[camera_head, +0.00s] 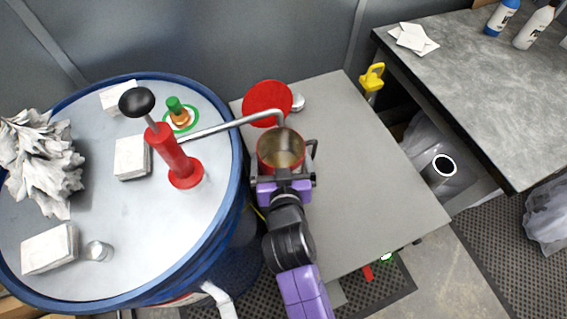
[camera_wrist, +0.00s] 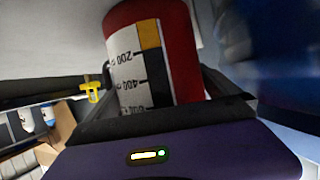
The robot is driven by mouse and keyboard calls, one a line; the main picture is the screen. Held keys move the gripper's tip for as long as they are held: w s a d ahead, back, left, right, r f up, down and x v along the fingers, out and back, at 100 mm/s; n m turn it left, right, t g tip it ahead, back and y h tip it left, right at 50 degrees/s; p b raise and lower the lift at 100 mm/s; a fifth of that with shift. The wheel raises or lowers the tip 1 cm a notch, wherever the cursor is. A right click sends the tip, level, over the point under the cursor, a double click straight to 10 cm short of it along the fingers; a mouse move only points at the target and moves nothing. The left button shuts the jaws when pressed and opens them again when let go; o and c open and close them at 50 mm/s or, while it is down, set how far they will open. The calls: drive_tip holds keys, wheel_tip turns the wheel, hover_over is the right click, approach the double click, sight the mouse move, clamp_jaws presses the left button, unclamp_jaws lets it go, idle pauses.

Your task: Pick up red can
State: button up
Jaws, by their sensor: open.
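The red can (camera_head: 279,152) stands open-topped on the grey table (camera_head: 365,185) beside the blue drum, and its inside looks brownish. In the wrist view the can (camera_wrist: 180,45) shows red sides and a white scale label with a yellow-and-black strip. My gripper (camera_head: 284,159) is open around the can, with one dark finger on each side. In the wrist view the fingers of my gripper (camera_wrist: 158,88) flank the can. I cannot tell whether either finger touches it. The can's lower part is hidden from the head view.
A red hand pump (camera_head: 172,155) stands on the blue drum (camera_head: 236,190); its metal spout (camera_head: 235,124) reaches to the can's far rim. A red disc (camera_head: 267,103) lies behind the can. A yellow object (camera_head: 371,77) sits at the table's far right edge. The table's right side is clear.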

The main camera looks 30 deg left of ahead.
drive_tip(key=shift+w, duration=0.1)
drive_tip(key=c, duration=1.7)
drive_tip(key=shift+a+r, duration=0.1)
drive_tip(key=shift+r, duration=0.05)
